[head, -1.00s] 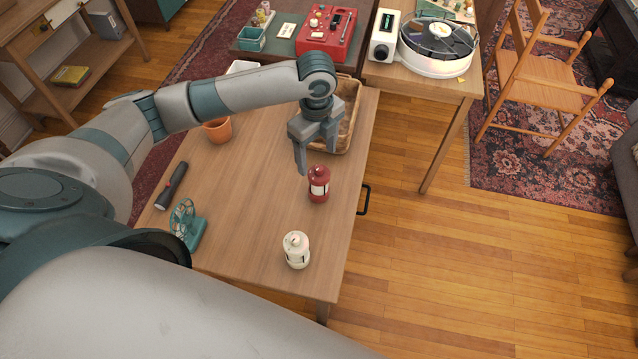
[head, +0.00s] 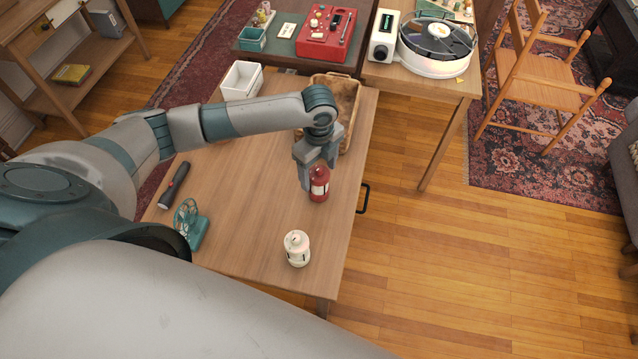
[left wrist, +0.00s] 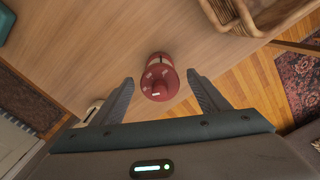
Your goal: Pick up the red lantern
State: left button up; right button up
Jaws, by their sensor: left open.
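The red lantern (head: 319,184) stands upright on the wooden table (head: 250,235), near its right edge. My left gripper (head: 318,180) is open and just above it, with its fingers reaching down towards the lantern's top. In the left wrist view the red lantern (left wrist: 158,78) lies between and slightly beyond the two open fingertips of my left gripper (left wrist: 160,82). I see a gap on each side of it. My right gripper is not in view.
A cream lantern (head: 297,248) stands nearer on the table. A teal fan (head: 189,224) and a dark flashlight (head: 174,185) lie to the left. A wicker basket (head: 350,103) and a white bin (head: 241,80) are behind my arm.

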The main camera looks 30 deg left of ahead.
pick_arm(q)
jog(key=shift+s+d+f, duration=0.1)
jog(key=shift+f, duration=1.4)
jog(key=c, duration=1.4)
